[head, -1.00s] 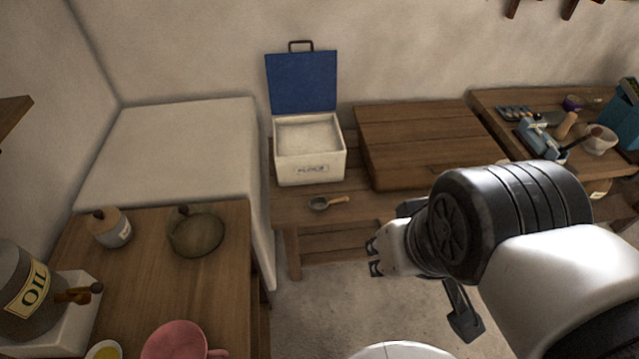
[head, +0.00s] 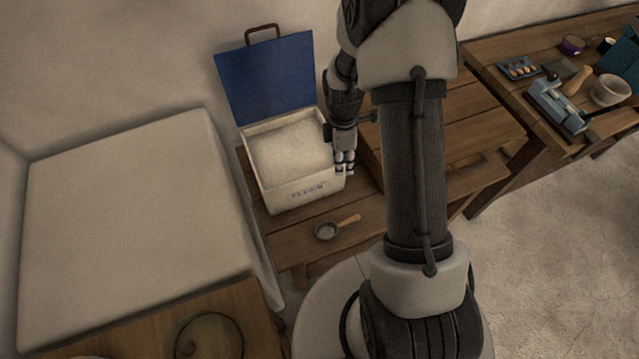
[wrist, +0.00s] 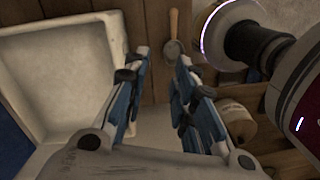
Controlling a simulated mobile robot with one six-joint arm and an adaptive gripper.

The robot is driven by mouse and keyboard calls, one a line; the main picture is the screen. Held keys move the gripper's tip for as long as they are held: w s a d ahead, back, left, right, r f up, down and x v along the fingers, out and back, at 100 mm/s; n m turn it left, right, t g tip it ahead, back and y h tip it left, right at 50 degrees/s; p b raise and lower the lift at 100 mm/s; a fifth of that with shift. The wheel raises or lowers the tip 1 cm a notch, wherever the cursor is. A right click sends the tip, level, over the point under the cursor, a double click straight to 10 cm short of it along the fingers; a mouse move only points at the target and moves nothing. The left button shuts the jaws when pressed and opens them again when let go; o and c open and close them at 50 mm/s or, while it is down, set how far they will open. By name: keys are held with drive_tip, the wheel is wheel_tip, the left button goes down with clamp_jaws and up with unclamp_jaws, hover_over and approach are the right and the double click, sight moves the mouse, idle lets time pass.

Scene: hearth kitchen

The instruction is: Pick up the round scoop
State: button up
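The round scoop (head: 327,231) has a dark metal bowl and a light wooden handle. It lies on the wooden bench in front of the white flour box (head: 308,197). My gripper (head: 345,171) points down beside the box's right front corner, above and behind the scoop in the head view. In the wrist view my gripper (wrist: 158,82) has its fingers spread, with nothing between them. There the scoop (wrist: 174,48) shows beyond the fingertips, near the top middle, apart from them. The box's white wall (wrist: 118,45) is at the left.
The flour box's blue lid (head: 268,78) stands open. A wooden lid or board (head: 450,130) lies right of the box. A brown labelled jar (wrist: 236,120) shows in the wrist view. A tool table (head: 500,72) is at the right. The bench around the scoop is clear.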

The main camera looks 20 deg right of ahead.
wheel_tip(320, 180, down, 11)
drive_tip(key=s+d+n+g, duration=0.1)
drive_tip(key=s+n, duration=0.2)
drive_tip(key=b, duration=0.4)
approach(348, 221)
drive_tip(key=f, duration=0.5)
drive_tip(key=shift+s+d+f, duration=0.2)
drive_tip(key=shift+s+d, duration=0.05)
drive_tip(key=shift+s, duration=0.05)
drive_tip(key=f+b, duration=0.1)
drive_tip(key=f, duration=0.1)
drive_tip(key=s+f, duration=0.1)
drive_tip(key=f, duration=0.2)
drive_tip(key=shift+s+a+f+b, duration=0.1)
drive_tip(key=shift+a+f+b, duration=0.05)
drive_tip(key=shift+f+b, duration=0.15)
drive_tip(key=shift+r, duration=0.1)
drive_tip(key=shift+c, duration=0.4)
clamp_jaws()
